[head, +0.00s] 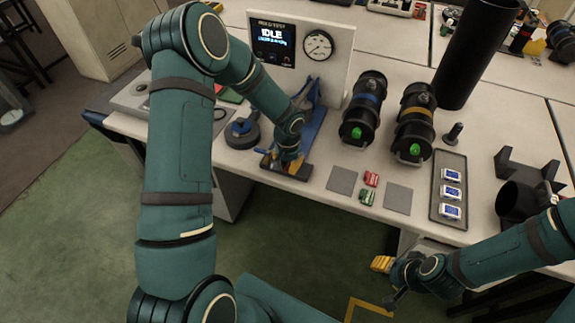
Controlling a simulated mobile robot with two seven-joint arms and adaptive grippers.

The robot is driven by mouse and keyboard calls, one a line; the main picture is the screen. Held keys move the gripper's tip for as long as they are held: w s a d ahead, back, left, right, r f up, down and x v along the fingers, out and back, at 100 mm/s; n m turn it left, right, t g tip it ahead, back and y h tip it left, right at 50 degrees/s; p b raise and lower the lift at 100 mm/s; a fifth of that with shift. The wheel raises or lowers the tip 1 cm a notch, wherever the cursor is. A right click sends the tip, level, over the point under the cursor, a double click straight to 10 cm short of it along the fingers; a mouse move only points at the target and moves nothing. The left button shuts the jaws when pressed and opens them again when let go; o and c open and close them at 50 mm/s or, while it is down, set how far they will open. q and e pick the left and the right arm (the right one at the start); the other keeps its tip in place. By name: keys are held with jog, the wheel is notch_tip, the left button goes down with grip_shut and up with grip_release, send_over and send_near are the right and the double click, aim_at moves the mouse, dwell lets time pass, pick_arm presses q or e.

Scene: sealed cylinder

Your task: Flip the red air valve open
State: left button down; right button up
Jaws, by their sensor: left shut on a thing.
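My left gripper (287,165) is low at the front end of a blue fixture (313,128) on the bench. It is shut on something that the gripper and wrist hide. A small blue piece (261,151) sticks out to its left. I cannot make out the red air valve; it may be hidden behind the gripper. The gauge panel (299,49) behind has a screen reading IDLE and a round dial (318,45). My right gripper (388,279) is in front of the bench edge, away from the fixture, its finger opening unclear.
Two black cylinders, one with a blue band (365,105) and one with an orange band (415,122), lie right of the fixture. Red (371,179) and green (367,197) pieces lie between grey pads. A tray (436,210) and tall black tube (473,50) stand farther right.

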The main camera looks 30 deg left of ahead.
pick_arm(q)
jog(key=shift+d+f+n+b, duration=0.2)
jog(key=shift+n+b, duration=0.4)
jog(key=shift+b, duration=0.15)
jog(key=shift+d+n, duration=0.15)
jog(key=shift+n, duration=0.25)
jog(key=shift+r, duration=0.1)
jog(key=c, duration=1)
grip_release()
jog(key=shift+o, duration=0.2)
notch_tip(320, 180, up, 12)
